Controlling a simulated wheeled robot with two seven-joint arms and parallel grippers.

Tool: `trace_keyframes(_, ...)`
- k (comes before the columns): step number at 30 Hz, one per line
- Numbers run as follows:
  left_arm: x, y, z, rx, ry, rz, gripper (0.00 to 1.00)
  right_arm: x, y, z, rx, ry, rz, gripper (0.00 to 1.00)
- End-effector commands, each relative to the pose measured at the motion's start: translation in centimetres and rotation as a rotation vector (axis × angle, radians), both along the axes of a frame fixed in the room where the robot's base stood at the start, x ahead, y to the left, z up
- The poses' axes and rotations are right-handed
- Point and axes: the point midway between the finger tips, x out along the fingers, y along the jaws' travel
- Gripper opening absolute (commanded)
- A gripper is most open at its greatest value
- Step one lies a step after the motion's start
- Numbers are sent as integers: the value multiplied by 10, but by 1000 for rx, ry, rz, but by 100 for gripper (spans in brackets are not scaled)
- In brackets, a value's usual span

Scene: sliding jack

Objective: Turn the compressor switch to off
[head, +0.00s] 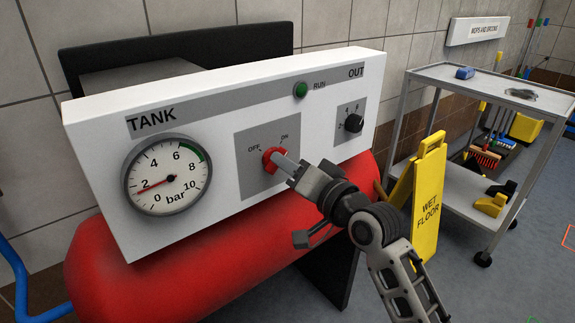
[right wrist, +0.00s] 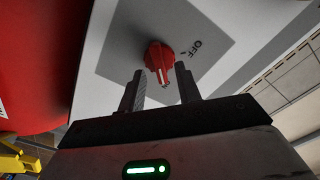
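The red compressor switch (head: 272,158) sits on a grey plate on the white panel (head: 215,210), between the labels OFF and ON. In the right wrist view the red switch (right wrist: 159,58) has a white pointer line aimed away from OFF, toward the partly hidden ON label. My right gripper (head: 282,162) is at the switch. In the right wrist view its two fingers (right wrist: 159,76) are open, one on each side of the knob's near part, with gaps visible. My left gripper is not in view.
The panel carries a tank gauge (head: 167,174), a green RUN lamp (head: 301,90) and a black OUT knob (head: 354,123). A red tank (head: 150,270) lies below. A yellow wet-floor sign (head: 429,200) and a grey cart (head: 440,84) stand at the right.

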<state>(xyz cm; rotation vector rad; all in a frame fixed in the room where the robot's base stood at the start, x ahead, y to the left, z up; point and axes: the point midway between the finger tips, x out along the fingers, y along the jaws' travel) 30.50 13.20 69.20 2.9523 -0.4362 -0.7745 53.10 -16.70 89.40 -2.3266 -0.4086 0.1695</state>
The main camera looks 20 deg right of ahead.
Motion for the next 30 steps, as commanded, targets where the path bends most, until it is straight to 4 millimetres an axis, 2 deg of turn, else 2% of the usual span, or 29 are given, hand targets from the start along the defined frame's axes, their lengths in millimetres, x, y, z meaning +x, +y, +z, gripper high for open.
trace_keyframes(3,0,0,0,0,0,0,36,7,3,0,0,-1,1,34)
trace_keyframes(12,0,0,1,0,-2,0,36,8,4,0,0,0,1,34)
trace_keyframes(15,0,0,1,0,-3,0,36,8,3,0,0,-1,1,6)
trace_keyframes(16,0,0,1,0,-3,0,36,8,3,0,0,-1,1,0)
trace_keyframes(30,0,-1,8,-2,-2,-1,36,8,3,2,-67,-22,1,0)
